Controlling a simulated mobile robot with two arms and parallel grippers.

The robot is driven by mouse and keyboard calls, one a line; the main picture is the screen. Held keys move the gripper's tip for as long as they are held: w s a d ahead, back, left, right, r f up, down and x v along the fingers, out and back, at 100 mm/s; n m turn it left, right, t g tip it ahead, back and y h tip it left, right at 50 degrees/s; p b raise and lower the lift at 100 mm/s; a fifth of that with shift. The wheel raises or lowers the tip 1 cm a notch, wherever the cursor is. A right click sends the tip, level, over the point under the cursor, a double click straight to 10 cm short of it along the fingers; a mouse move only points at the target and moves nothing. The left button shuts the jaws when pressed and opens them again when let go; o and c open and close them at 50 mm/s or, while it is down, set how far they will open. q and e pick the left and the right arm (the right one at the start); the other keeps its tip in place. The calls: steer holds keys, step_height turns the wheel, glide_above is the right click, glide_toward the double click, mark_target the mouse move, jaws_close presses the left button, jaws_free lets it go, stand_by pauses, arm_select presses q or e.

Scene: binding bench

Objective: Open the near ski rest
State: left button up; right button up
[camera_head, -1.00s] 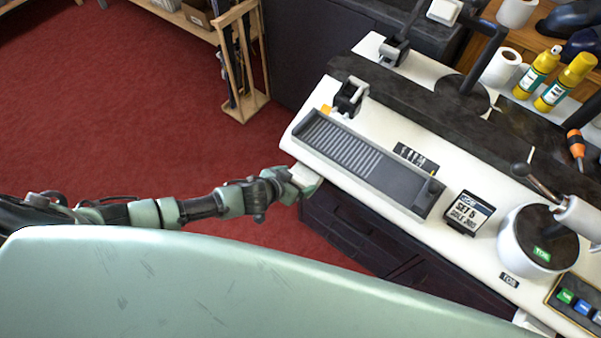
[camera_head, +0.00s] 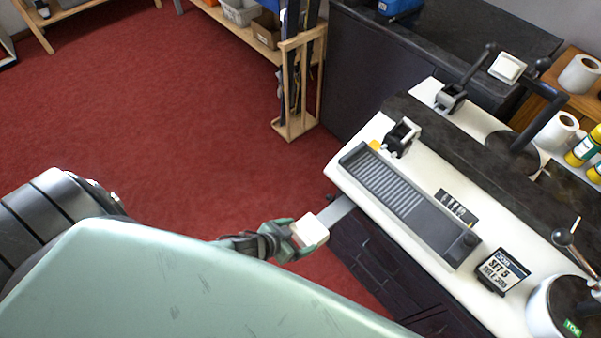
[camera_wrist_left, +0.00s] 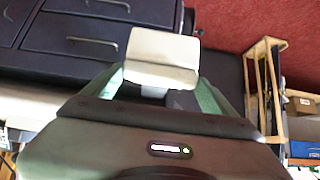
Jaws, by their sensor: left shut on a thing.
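The near ski rest has a white pad (camera_head: 310,231) at the end of a flat grey bar (camera_head: 336,211) that sticks out from the left end of the white bench (camera_head: 345,178). The pad stands clear of the bench edge, with bar visible between them. My left gripper (camera_head: 294,239) is shut on the pad. The left wrist view shows the pad (camera_wrist_left: 162,58) between the two green fingers (camera_wrist_left: 160,90). My right gripper is in neither view.
A wooden rack (camera_head: 298,90) with skis stands on the red carpet (camera_head: 170,110) behind my left gripper. Dark drawers (camera_head: 385,275) lie under the bench. On the bench are a grey tray (camera_head: 415,210) and a sign (camera_head: 500,270). The carpet left of the gripper is clear.

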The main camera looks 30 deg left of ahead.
arm_select(q)
steer(key=o, duration=1.9)
steer(key=v, duration=0.8)
steer(key=shift+f, duration=0.1)
